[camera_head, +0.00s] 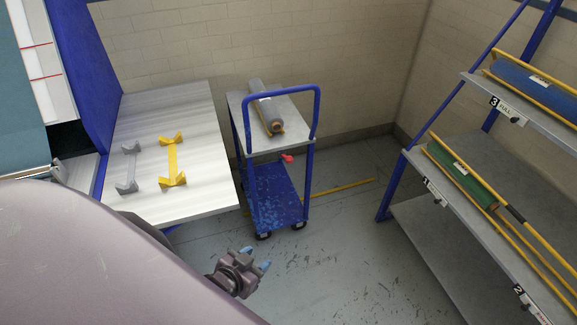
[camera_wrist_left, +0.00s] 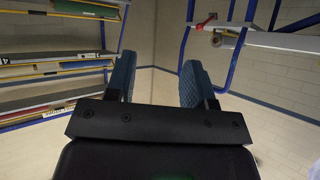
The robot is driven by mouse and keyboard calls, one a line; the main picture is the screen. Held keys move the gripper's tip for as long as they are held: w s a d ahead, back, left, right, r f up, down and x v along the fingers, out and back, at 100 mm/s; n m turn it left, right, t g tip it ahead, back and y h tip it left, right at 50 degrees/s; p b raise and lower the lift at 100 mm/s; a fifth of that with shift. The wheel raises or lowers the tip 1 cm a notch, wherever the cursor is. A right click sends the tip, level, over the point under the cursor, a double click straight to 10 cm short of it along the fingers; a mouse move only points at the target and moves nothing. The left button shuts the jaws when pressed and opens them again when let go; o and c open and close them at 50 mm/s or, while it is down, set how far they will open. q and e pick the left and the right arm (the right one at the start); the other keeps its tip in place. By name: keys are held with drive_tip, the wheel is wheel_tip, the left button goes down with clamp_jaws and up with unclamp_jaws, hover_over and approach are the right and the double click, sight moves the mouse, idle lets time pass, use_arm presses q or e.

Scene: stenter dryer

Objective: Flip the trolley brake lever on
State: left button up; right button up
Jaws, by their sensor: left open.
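The trolley (camera_head: 273,190) stands near the back wall, with a blue frame and handle, a grey top shelf and a blue lower deck. A small red lever (camera_head: 287,158), which looks like the brake lever, sits below the top shelf's front right side. In the left wrist view the red lever (camera_wrist_left: 206,22) shows at the upper right, beyond the fingers. My left gripper (camera_head: 257,259) is in front of the trolley, apart from it and nearer to me. It is open and empty, its blue fingers spread in the left wrist view (camera_wrist_left: 158,78). My right gripper is out of view.
A grey roll (camera_head: 265,105) lies on the trolley top. A pale table (camera_head: 205,170) with yellow and grey cradles stands left. A rack (camera_head: 420,215) with blue and green rolls stands right. Grey floor (camera_head: 340,240) between trolley and rack is clear.

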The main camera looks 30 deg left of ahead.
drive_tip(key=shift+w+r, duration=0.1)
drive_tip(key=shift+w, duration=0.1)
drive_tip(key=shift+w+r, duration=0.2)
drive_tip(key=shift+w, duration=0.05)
